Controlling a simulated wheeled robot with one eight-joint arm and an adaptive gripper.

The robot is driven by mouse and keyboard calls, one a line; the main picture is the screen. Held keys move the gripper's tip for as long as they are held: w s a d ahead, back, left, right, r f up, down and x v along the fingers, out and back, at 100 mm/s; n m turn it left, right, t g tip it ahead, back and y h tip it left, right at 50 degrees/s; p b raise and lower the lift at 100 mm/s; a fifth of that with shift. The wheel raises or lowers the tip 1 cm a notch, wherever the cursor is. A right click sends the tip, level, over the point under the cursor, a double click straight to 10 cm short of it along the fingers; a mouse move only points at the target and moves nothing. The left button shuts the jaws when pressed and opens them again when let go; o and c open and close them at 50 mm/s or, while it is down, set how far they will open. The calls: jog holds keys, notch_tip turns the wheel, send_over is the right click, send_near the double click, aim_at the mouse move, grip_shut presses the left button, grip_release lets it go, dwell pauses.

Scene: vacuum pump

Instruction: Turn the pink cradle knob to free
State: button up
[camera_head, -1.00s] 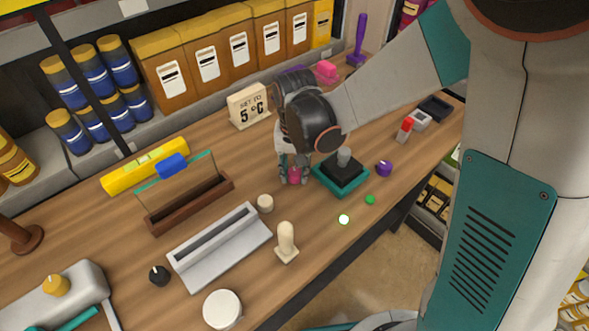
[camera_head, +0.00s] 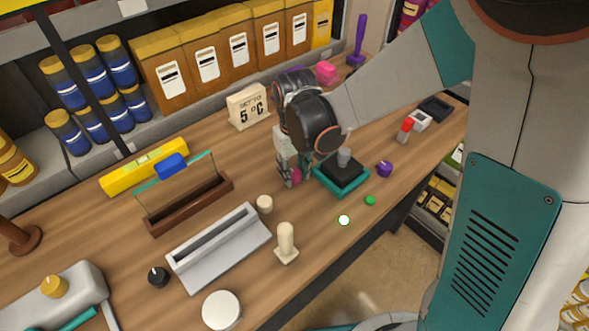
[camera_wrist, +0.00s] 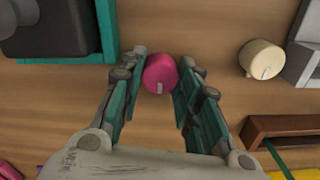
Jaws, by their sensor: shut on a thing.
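The pink knob (camera_wrist: 160,74) is a round magenta cap on the wooden bench, with a pale mark on its near edge in the wrist view. It also shows partly in the head view (camera_head: 296,177), largely hidden by my fingers. My gripper (camera_wrist: 162,72) points down over it, one teal-and-grey finger on each side, shut on the knob. In the head view my gripper (camera_head: 294,176) stands just left of a teal-edged base with a black block (camera_head: 342,173) and a grey top.
A cream cylinder (camera_head: 265,203) and a grey slotted block (camera_head: 219,247) stand to the left. A purple knob (camera_head: 384,169) and green button (camera_head: 370,200) lie right of the teal base. A brown rack (camera_head: 190,204) and a "5 °C" sign (camera_head: 249,107) stand behind.

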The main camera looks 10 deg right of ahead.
aim_at(295, 173)
dwell(0.3)
jog(key=o, duration=1.1)
jog(key=shift+c, duration=0.2)
jog(key=shift+r, duration=3.8)
